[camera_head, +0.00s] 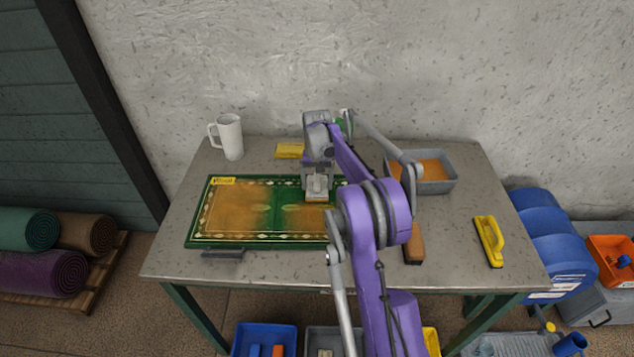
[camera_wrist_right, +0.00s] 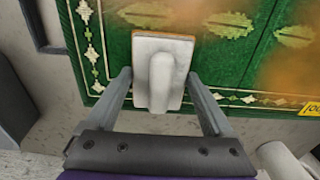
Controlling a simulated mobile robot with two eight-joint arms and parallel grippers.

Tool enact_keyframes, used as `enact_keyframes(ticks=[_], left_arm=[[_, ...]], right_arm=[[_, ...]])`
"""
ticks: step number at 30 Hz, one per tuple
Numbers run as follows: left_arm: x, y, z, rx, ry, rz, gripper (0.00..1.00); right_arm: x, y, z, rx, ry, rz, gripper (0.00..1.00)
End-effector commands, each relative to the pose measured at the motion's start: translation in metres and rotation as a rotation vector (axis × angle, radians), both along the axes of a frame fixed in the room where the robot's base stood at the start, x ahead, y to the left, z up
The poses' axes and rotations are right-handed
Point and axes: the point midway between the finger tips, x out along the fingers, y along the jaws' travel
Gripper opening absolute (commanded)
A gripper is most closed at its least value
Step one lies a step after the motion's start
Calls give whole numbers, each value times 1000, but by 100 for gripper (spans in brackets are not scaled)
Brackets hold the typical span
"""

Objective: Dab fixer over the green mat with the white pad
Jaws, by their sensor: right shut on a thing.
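The green mat (camera_head: 235,243) lies flat on the left half of the table, with a pale patterned border and a yellow tag (camera_head: 224,181). Orange-brown wash covers much of its field, and a strip near the middle stays green. My right gripper (camera_head: 317,182) is shut on the white pad (camera_head: 316,194) over the mat's right part. In the right wrist view the pad (camera_wrist_right: 146,44) shows between the fingers by its pale upright grip, with an orange-brown edge. I cannot tell whether it touches the mat. My arm hides the mat's right end. My left gripper is out of view.
A grey tray (camera_head: 440,187) of orange liquid stands at the back right. A white mug (camera_head: 231,138) and yellow block (camera_head: 289,151) stand behind the mat. A brown brush (camera_head: 414,247) and yellow-handled tool (camera_head: 489,241) lie right. A dark bar (camera_head: 223,254) lies in front.

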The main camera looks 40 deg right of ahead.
Motion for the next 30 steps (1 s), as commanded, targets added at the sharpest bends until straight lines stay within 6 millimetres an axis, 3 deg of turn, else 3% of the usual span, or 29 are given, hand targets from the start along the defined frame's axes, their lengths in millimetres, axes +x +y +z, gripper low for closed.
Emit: enact_keyframes(ticks=[7,30], left_arm=[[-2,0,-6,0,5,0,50],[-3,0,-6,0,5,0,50]], right_arm=[[0,0,-9,0,0,0,15],[0,0,-10,1,1,0,15]])
